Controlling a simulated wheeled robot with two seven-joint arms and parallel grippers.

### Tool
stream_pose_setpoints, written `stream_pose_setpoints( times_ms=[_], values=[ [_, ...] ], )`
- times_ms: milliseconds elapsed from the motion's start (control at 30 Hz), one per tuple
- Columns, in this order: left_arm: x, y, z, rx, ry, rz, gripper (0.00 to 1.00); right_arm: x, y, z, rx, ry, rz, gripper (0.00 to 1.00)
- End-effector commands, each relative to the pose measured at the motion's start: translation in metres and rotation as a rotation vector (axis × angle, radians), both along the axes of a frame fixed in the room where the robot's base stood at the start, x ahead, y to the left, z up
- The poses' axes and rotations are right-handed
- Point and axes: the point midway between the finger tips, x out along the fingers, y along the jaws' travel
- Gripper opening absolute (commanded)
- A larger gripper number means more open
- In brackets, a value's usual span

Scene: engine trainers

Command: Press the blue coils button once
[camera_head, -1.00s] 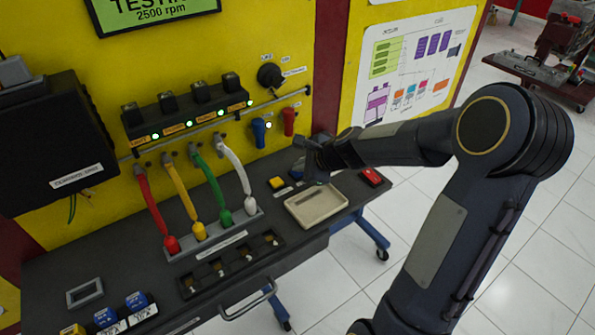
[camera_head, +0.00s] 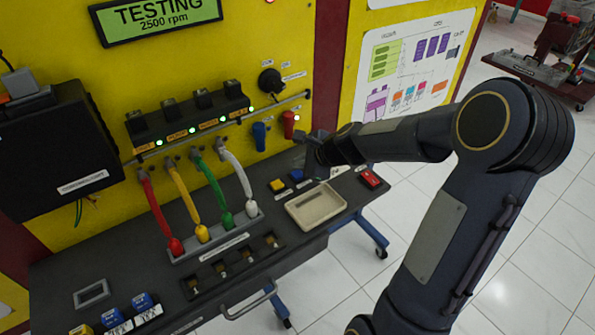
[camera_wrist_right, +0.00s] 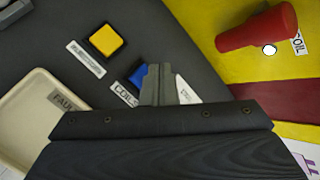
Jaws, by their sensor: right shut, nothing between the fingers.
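The blue coils button (camera_head: 296,174) sits on the dark bench top, just right of a yellow button (camera_head: 277,185). In the right wrist view the blue button (camera_wrist_right: 138,75) shows beside its COILS label (camera_wrist_right: 125,95), partly hidden by my fingers. My right gripper (camera_head: 311,156) is shut and empty, close to the blue button at its right in the head view. In the wrist view its closed fingertips (camera_wrist_right: 160,76) overlap the button's right side; I cannot tell whether they touch it. My left gripper is not in view.
A beige tray (camera_head: 333,222) lies in front of the buttons, and a red button (camera_head: 371,178) stands to the right. Coloured leads (camera_head: 160,210) stand to the left.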

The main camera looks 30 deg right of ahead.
Motion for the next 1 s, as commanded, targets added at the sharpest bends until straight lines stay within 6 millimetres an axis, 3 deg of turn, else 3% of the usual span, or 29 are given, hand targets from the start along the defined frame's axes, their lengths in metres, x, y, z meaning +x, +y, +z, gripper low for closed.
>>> stream_pose_setpoints(
  times_ms=[100, 367, 1000],
  values=[
    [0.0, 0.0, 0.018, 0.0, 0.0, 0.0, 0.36, 0.0, 0.0, 0.019, 0.0, -0.001, -0.001, 0.0],
    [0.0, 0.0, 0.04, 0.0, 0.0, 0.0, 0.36, 0.0, 0.0, 0.042, 0.001, -0.001, 0.001, 0.0],
    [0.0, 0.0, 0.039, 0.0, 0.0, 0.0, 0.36, 0.0, 0.0, 0.041, 0.0, 0.0, 0.0, 0.0]
  ],
)
